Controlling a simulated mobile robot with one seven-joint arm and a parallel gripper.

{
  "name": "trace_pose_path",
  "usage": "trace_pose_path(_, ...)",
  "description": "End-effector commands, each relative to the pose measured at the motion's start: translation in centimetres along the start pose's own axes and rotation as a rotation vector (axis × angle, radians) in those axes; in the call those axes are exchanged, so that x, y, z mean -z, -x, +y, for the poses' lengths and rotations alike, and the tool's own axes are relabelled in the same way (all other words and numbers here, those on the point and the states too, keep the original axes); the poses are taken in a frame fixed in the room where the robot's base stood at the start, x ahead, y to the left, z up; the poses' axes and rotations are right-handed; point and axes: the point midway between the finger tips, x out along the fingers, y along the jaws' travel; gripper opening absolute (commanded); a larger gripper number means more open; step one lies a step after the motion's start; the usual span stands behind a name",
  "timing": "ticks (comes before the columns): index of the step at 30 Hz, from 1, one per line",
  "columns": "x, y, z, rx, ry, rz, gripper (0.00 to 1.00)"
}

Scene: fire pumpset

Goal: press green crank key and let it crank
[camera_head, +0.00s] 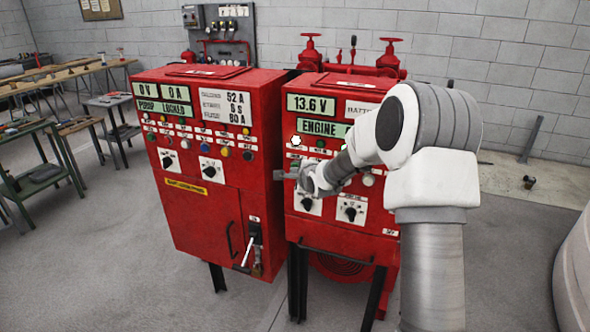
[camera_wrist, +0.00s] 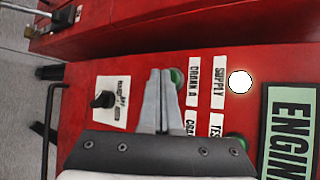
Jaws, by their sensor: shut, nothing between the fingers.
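The green crank key (camera_wrist: 177,78) shows in the wrist view beside the label "CRANK A" (camera_wrist: 193,81), on the red engine panel. My gripper (camera_wrist: 163,72) is shut and empty. Its fingertips overlap the near edge of the green key in the wrist view and partly hide it; I cannot tell whether they touch it. In the head view my gripper (camera_head: 281,174) is at the left edge of the right-hand red cabinet (camera_head: 345,240), in front of its panel. The crank key is not clear in that view.
A lit white lamp (camera_wrist: 240,82) and a second green button or lamp (camera_wrist: 239,139) are near the fingers. A black rotary switch (camera_wrist: 104,99) is to their left. The left red cabinet (camera_head: 215,215) stands close by. Open floor lies in front.

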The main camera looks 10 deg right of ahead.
Motion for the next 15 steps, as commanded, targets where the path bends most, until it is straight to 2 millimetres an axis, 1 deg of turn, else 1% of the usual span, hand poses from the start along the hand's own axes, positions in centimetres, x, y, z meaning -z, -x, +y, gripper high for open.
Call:
trace_pose_path(6,-0.48,0.7,0.59,0.0,0.0,0.0,0.0)
trace_pose_path(15,-0.57,0.78,0.63,-0.001,0.0,-0.001,0.0)
